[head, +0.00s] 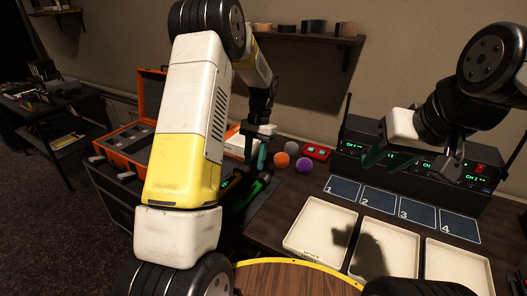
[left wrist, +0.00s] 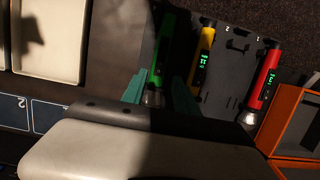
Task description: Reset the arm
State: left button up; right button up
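My left gripper (head: 262,152) hangs over the dark holder beside the orange case in the head view. Its teal fingers also show in the left wrist view (left wrist: 160,95), spread apart. A green microphone-like device (left wrist: 166,58) with a lit display lies in line with the gap between them; it looks to be below the fingers, not gripped. It also shows under the gripper in the head view (head: 258,188). My right gripper (head: 412,160) is raised in front of the black receiver unit, fingers apart and empty.
A yellow device (left wrist: 203,62) and a red device (left wrist: 264,80) lie beside the green one. Pale trays (head: 318,228) and numbered blue squares (head: 341,188) cover the desk at right. Orange (head: 282,160), purple (head: 304,165) and grey (head: 291,146) balls sit behind. An orange case (head: 130,143) stands open at left.

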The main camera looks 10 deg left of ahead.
pick_arm(q)
jog(key=s+r+n+t+h, duration=0.1)
jog(key=s+r+t, duration=0.1)
jog(key=s+r, duration=0.45)
jog(key=s+r+n+t+h, duration=0.15)
jog(key=s+r, duration=0.25)
jog(key=r, duration=0.6)
jog(key=s+r+t, duration=0.2)
jog(key=s, duration=0.5)
jog(key=s+d+r+t, duration=0.1)
jog(key=s+r+t, duration=0.1)
jog(key=s, duration=0.6)
jog(key=shift+s+d+r+n+t+h, duration=0.25)
jog(key=shift+s+r+n+t+h, duration=0.15)
jog(key=shift+t, duration=0.35)
